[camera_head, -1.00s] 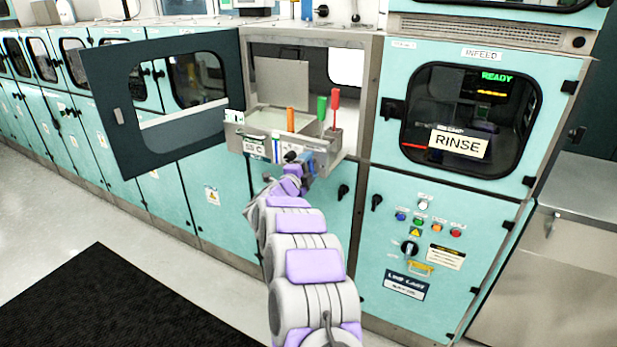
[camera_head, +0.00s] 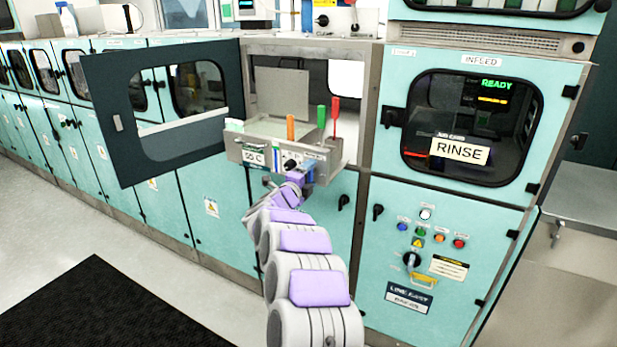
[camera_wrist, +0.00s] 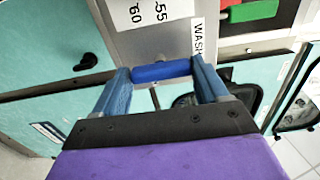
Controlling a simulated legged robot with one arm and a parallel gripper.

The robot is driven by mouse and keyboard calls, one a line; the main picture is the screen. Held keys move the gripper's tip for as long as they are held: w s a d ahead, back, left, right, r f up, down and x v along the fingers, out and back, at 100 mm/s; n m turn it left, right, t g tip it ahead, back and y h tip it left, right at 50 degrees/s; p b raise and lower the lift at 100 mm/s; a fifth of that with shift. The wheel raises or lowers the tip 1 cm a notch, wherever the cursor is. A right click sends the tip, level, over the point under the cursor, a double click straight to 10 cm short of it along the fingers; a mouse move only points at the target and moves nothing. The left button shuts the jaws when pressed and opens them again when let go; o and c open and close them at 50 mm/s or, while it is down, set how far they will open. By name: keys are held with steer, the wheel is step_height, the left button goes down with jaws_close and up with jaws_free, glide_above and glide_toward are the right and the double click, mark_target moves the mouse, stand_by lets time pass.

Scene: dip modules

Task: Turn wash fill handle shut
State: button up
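The dark windowed door (camera_head: 110,150) stands open to the left. Orange (camera_head: 291,127), green (camera_head: 321,117) and red (camera_head: 335,115) upright handles rise from the tank. The rinse cabinet (camera_head: 462,205) with knobs and buttons is at right. Open floor and a black mat (camera_head: 100,310) lie at left.

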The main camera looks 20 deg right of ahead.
steer(key=o, duration=0.4)
steer(key=shift+d+f, duration=0.1)
steer(key=p+v, duration=0.3)
steer(key=v, duration=1.4)
steer(key=shift+s+a+f, duration=0.1)
steer(key=shift+a, duration=0.15)
